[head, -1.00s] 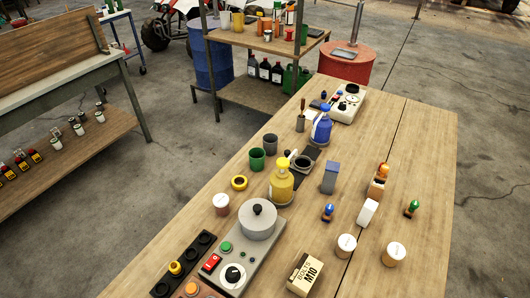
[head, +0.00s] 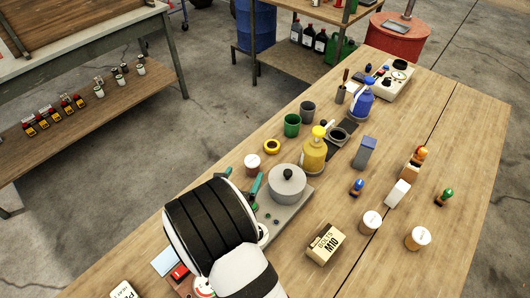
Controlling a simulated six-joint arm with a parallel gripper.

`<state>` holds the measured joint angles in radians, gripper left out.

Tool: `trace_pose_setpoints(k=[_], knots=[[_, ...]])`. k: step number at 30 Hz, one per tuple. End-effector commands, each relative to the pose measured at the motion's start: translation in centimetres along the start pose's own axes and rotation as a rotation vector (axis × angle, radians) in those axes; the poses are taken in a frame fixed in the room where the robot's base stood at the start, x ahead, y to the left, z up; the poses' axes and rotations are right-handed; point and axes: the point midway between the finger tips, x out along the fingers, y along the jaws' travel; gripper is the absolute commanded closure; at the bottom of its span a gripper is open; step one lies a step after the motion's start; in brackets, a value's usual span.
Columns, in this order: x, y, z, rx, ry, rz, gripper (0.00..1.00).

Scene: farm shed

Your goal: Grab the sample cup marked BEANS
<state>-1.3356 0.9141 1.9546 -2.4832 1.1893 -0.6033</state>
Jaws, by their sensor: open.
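Three small sample cups with white lids stand upright on the wooden table (head: 440,120). One cup (head: 252,166) is left of the grey pot, and two more, a middle cup (head: 370,222) and a right cup (head: 418,239), are at the right front. No lettering on them can be read, so I cannot tell which is BEANS. My gripper (head: 243,184), with teal fingers apart, is in the lower middle, just in front of the left cup and left of the pot. It looks empty. My arm hides part of the table and the control panel.
The grey pot (head: 287,184) stands close to my gripper's right. The M10 bolts box (head: 325,244) is in front. Bare wood lies at front right.

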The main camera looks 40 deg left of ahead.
Motion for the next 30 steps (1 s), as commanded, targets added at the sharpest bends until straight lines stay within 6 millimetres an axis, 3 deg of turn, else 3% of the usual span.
trace_pose_setpoints(k=[3, 6, 18, 26, 30], knots=[[3.7, -0.2, 0.0, 0.005, 0.0, -0.007, 0.08], [6.2, -0.3, 0.0, 0.007, -0.001, -0.007, 0.08], [12.7, 0.1, -0.8, 0.008, -0.001, -0.007, 0.08], [13.4, 0.1, -0.7, 0.008, 0.0, -0.006, 0.08], [13.4, 0.1, -0.7, 0.008, 0.0, -0.006, 0.31]])
